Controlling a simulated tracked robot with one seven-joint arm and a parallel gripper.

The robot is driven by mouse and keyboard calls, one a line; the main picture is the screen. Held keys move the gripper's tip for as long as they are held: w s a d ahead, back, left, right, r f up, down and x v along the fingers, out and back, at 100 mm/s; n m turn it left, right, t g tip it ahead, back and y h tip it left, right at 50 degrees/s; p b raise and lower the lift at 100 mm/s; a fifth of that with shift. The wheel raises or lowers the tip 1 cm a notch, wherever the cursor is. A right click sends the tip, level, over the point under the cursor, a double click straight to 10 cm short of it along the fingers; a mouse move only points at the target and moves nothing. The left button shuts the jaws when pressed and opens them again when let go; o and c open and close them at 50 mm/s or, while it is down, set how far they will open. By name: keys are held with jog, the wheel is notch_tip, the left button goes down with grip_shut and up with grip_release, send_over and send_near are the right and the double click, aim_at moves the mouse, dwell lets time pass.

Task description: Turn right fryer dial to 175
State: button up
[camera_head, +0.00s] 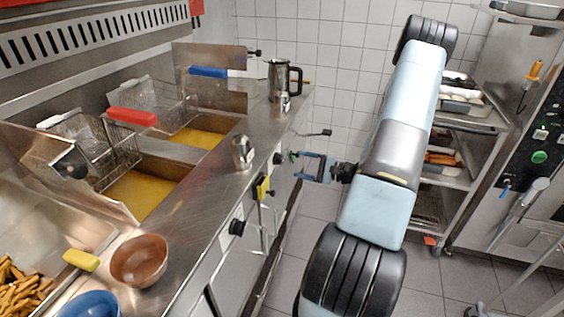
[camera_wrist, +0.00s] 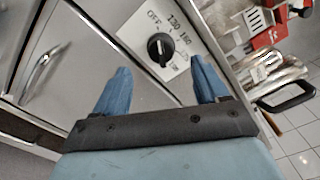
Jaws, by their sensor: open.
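The black round dial (camera_wrist: 160,48) shows in the wrist view on a white plate (camera_wrist: 154,19) printed with OFF, 130 and 160. Its other marks are too small or blurred to read. A pale mark shows on the dial, but its exact setting cannot be told. My gripper (camera_wrist: 160,70) is open, with its blue fingers on either side of the dial's line and the dial a little beyond the tips, apart from them. In the head view my gripper (camera_head: 298,167) is in front of the counter's front panel, near a black dial (camera_head: 278,158).
Two fryer vats with baskets, one red-handled (camera_head: 132,117) and one blue-handled (camera_head: 208,72), stand left. A kettle (camera_head: 283,80), a shaker (camera_head: 243,153) and a brown bowl (camera_head: 139,260) stand on the counter. Another black dial (camera_head: 237,227) is nearer. A rack (camera_head: 445,165) stands right.

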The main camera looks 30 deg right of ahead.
aim_at(283, 159)
jog(key=x, duration=0.7)
jog(key=shift+w+a, duration=0.3)
jog(key=shift+w, duration=0.05)
jog(key=c, duration=0.9)
jog(key=shift+a, duration=0.25)
jog(key=shift+c, duration=0.6)
jog(key=shift+d+f, duration=0.1)
jog(key=shift+d, duration=0.05)
